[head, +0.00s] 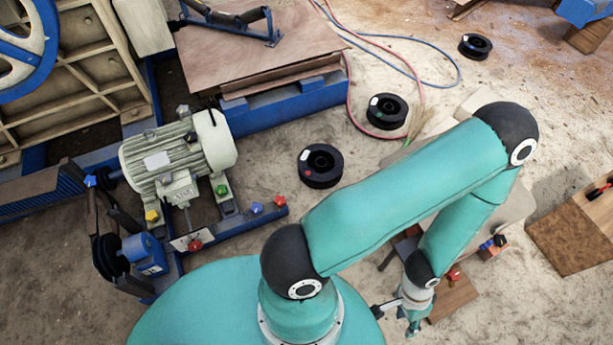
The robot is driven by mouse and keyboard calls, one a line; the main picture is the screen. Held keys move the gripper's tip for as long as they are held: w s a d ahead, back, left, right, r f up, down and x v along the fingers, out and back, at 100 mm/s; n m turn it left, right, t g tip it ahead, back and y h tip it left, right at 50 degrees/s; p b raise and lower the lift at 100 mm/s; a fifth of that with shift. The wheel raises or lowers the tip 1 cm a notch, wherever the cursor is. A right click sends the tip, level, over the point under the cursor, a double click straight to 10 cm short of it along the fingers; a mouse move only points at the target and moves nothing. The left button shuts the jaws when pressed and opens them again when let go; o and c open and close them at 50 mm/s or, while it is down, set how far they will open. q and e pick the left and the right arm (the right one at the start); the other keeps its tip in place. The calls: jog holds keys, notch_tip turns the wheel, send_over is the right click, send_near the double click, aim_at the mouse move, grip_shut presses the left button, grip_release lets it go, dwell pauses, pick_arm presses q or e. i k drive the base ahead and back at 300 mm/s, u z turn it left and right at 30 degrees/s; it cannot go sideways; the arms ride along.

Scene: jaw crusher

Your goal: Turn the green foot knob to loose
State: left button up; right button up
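The green foot knob (222,190) sits at the right front foot of the grey-green electric motor (178,153), on the blue frame at the left. Its marking is too small to read, so I cannot tell its setting. My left gripper (413,322) is low at the right of centre, far to the right of the knob and pointing down. It is small and partly against my own arm, and I cannot tell whether its fingers are open or shut. My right gripper is not in view.
Yellow (152,215), red (195,244) and blue (256,207) knobs sit around the motor on the blue frame. A belt pulley (108,255) stands at the left. Black spools (320,166) and hoses (405,65) lie on the sandy floor. A wooden box (575,235) stands at the right.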

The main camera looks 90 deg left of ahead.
aim_at(220, 190)
jog(key=z, duration=0.7)
jog(key=i, duration=0.25)
jog(key=u, duration=2.65)
jog(key=i, duration=0.2)
jog(key=u, duration=1.75)
jog(key=k, duration=0.6)
jog(key=u, duration=0.45)
jog(key=i, duration=1.65)
jog(key=z, duration=0.3)
